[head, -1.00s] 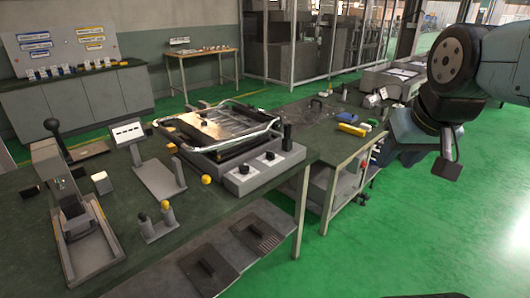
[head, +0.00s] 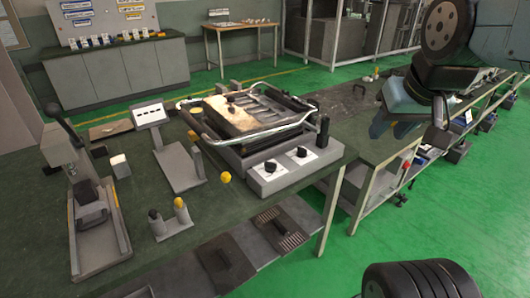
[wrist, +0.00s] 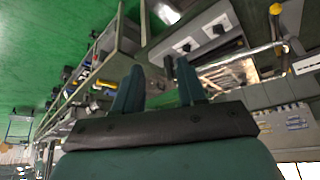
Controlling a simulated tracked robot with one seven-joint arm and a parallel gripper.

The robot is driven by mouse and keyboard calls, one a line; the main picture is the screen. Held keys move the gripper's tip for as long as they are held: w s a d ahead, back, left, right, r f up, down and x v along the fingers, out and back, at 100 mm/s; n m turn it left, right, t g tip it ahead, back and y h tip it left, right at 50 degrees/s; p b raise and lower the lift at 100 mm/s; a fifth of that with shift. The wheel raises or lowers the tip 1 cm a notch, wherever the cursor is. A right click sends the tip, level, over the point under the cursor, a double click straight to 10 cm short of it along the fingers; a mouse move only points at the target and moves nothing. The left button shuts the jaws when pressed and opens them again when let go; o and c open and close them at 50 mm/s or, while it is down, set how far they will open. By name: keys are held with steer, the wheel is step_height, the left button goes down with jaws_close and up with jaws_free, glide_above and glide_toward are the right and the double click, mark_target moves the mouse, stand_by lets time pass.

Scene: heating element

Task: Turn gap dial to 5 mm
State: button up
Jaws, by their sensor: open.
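The heating element (head: 250,125) is a grey machine with a metal tube frame on the dark bench. Its front panel carries two black dials on white plates, a left dial (head: 270,167) and a right dial (head: 301,153). Their markings are too small to read, so I cannot tell which is the gap dial or its setting. Both dials also show in the wrist view, one (wrist: 186,47) nearer the fingers and one (wrist: 219,29) farther off. My gripper (wrist: 159,66) is open and empty, with its fingers apart from the panel. In the head view my arm is right of the machine.
A yellow ball-topped knob (head: 225,177) stands left of the panel. A tilted display stand (head: 175,150), a small post unit (head: 170,220) and a lever press (head: 95,215) stand further left. A lower side bench (head: 380,150) is at right.

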steer(key=shift+w, duration=0.15)
steer(key=shift+w+a, duration=0.1)
steer(key=m+g+y, duration=0.4)
steer(key=m+g, duration=0.1)
steer(key=m, duration=1.5)
glide_above(271, 166)
steer(key=d, duration=0.6)
step_height(271, 166, down, 15)
steer(key=x, duration=1.4)
steer(key=shift+w+a+r, duration=0.1)
steer(key=shift+a+r, duration=0.05)
steer(key=shift+a, duration=0.25)
